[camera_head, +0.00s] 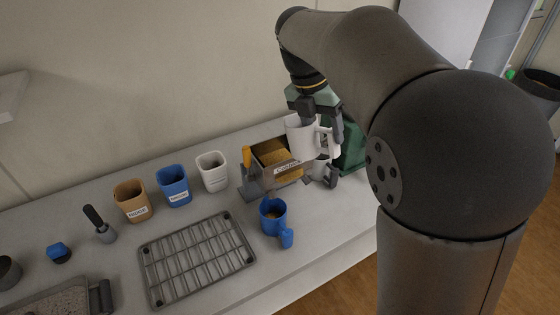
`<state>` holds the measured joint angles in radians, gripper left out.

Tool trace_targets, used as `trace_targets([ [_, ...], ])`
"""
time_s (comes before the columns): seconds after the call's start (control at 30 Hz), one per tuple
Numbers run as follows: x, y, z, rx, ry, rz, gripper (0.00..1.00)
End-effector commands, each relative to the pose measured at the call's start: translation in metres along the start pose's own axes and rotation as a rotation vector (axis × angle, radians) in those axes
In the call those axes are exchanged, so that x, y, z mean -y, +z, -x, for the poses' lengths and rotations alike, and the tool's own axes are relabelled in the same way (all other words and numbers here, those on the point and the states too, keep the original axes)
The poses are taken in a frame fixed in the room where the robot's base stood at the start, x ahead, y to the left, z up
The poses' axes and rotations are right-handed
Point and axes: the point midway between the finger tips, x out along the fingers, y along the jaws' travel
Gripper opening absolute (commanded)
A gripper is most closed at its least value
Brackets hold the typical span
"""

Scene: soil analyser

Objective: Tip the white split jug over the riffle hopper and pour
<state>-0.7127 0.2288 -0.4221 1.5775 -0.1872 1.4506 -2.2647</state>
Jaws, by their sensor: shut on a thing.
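The white split jug (300,134) is held upright or nearly so in my gripper (322,130), with its handle toward the right. The jug hangs at the right side of the riffle hopper (268,149), partly in front of it in this view. The hopper shows a brownish-yellow inside and a label on its front edge. I cannot see into the jug or tell its exact height over the hopper. My gripper is shut on the jug, and the jug hides part of the fingers.
A blue jug (273,216) with brown contents stands in front of the hopper. A wire rack (198,260) lies to its left. Brown (132,201), blue (174,186) and white (213,172) cups stand behind the rack. A green machine (352,148) stands right of the hopper.

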Motion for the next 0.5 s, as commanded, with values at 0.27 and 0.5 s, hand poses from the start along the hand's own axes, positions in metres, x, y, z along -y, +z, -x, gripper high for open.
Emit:
trace_targets([
  [0.27, 0.001, 0.001, 0.004, 0.001, 0.041, -0.003, 0.18],
  [0.5, 0.006, 0.004, 0.022, 0.001, 0.039, -0.003, 0.18],
])
